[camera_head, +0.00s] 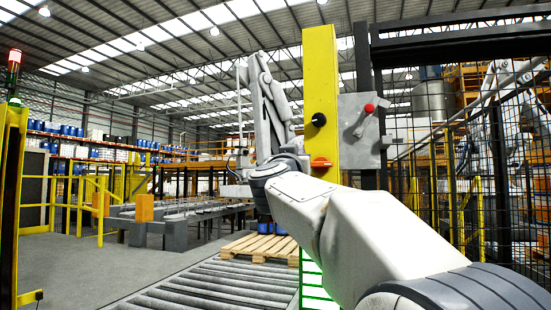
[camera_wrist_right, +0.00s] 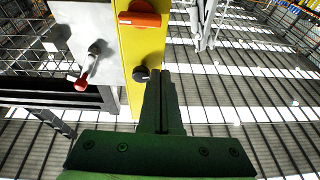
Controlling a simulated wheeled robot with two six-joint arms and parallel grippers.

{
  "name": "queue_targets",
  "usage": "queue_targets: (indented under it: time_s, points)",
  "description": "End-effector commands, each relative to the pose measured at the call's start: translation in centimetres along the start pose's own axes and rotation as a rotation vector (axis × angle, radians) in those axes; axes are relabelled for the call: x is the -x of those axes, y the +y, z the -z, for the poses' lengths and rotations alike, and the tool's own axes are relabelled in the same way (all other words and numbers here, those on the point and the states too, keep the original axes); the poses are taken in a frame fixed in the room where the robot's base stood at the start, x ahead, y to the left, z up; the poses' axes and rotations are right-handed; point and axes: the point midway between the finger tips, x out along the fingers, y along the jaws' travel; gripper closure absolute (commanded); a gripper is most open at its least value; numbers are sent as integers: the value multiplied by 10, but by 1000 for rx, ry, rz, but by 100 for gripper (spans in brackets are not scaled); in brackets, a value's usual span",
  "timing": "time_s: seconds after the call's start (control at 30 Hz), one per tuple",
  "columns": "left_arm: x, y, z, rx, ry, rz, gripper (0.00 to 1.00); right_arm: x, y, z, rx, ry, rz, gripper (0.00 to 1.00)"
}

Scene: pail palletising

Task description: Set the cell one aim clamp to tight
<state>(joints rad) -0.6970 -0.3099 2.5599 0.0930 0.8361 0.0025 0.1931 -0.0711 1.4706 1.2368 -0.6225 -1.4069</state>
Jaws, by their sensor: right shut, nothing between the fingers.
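A yellow post (camera_head: 320,70) carries a black round knob (camera_head: 319,119) and, below it, an orange handle (camera_head: 320,162). A grey plate (camera_head: 352,150) beside it has a short lever with a red ball (camera_head: 369,108), which points up and to the right. No label is readable, so I cannot tell which is the aim clamp. In the wrist view, my right gripper (camera_wrist_right: 165,74) is shut and empty. Its dark green fingers appear right beside the black knob (camera_wrist_right: 141,74); contact cannot be told. The orange handle (camera_wrist_right: 140,19) and red ball (camera_wrist_right: 81,85) show there too. My left gripper is out of view.
A roller conveyor (camera_head: 205,287) runs in front, with a wooden pallet (camera_head: 262,248) beyond it. A black mesh fence (camera_head: 460,200) stands on the right. A pale robot arm (camera_head: 268,105) rises behind the post. Grey floor is open at left.

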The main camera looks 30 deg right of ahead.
Motion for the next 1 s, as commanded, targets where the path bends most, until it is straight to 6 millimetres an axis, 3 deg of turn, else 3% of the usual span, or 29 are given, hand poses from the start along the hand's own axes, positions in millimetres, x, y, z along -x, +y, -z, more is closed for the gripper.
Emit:
queue_targets:
  time_s: [0.1, 0.53, 0.67, 1.0]
  points:
    - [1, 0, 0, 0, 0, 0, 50, -4, 15, 4, 7, 4, -49, 100]
    - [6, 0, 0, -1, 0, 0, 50, -13, 15, 6, 9, 3, -50, 100]
    - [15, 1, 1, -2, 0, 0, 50, -34, 17, 7, 9, 2, -51, 100]
    - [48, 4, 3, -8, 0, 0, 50, -106, 20, 8, 8, 3, -49, 100]
